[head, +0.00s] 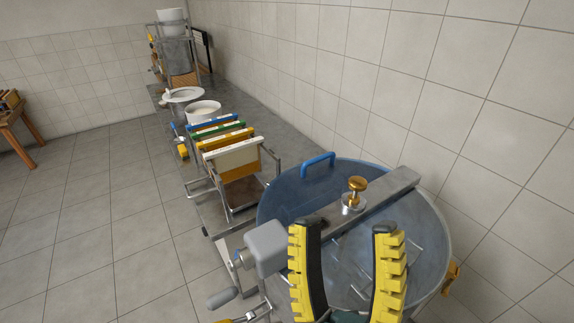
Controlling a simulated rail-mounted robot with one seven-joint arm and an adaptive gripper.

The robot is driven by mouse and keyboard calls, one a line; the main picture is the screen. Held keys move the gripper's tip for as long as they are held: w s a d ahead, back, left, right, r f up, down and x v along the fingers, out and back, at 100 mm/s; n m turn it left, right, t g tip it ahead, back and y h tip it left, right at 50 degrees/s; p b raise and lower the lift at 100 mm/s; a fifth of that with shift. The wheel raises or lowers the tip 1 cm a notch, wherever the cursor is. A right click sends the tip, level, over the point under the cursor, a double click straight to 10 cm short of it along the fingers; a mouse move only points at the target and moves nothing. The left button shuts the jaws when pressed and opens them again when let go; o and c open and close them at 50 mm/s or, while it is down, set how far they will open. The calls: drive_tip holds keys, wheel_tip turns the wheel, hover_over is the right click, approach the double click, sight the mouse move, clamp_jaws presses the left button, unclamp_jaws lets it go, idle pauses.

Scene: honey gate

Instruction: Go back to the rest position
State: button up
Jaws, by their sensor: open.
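My gripper (347,245) is at the bottom of the head view, its two yellow and black fingers spread apart. It is open and nothing shows between the fingers except the drum behind. The fingers appear in front of a large round drum (280,195) with a blue handle (318,162). I cannot tell how far above the drum they are. A metal bar (391,189) with a brass knob (356,186) crosses the drum's top. A grey crank housing (267,247) with a crank handle (223,298) is just left of the fingers.
A metal rack (226,211) left of the drum holds several frames with coloured top bars. A white bucket (203,110), a white dish (184,95) and a shelf unit (178,62) stand farther back. A tiled wall (440,70) bounds the right. Open floor (90,220) lies left.

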wheel_tip(320, 180, up, 40)
drive_tip(key=w+d+m+g+p, duration=0.1)
drive_tip(key=m+g+p, duration=0.4)
drive_tip(key=p, duration=3.4)
drive_tip(key=shift+w+d+r+m, duration=0.3)
drive_tip(key=shift+w+m, duration=0.45)
drive_tip(key=shift+m, duration=0.45)
